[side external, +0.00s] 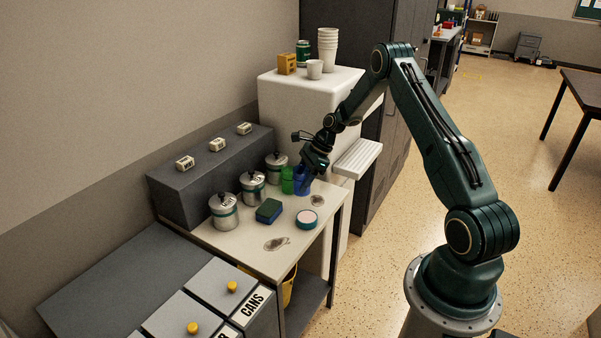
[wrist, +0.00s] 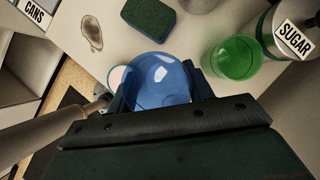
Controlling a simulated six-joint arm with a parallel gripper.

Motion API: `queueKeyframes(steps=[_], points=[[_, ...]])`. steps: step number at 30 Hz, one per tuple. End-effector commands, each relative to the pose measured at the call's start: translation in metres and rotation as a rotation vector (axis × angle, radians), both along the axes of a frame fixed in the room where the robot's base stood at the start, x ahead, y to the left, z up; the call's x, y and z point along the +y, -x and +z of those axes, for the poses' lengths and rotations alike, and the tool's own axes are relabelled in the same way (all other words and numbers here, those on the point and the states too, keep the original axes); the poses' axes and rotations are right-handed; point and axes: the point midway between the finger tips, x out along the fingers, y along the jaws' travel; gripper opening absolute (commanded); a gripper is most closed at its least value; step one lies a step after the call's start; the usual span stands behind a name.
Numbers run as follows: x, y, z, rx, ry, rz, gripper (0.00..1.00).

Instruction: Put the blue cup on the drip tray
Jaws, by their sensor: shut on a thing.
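The blue cup (wrist: 160,82) is between the jaws of my gripper (wrist: 158,100) in the wrist view. My gripper is shut on it. In the side view the blue cup (side external: 302,182) shows below my gripper (side external: 309,170), at the far end of the counter; I cannot tell whether it touches the counter. The drip tray (side external: 357,157) is a pale ribbed shelf on the front of the white dispenser, to the right of my gripper. Nothing stands on the part of it that shows.
A green cup (side external: 287,181) stands close beside the blue cup. Several metal canisters (side external: 223,211) line the back of the counter (side external: 240,238). A sponge (side external: 269,210) and a round pink-topped tin (side external: 307,219) lie nearer. The white dispenser (side external: 290,95) carries cups on top.

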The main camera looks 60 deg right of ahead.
Motion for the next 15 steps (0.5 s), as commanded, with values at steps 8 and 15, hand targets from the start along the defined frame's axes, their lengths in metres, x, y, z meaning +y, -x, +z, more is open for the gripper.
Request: queueKeyframes(steps=[8,15], points=[[0.000,0.000,-0.017,-0.001,0.001,0.000,0.29],[0.000,0.000,-0.025,0.001,-0.001,0.000,0.29]])
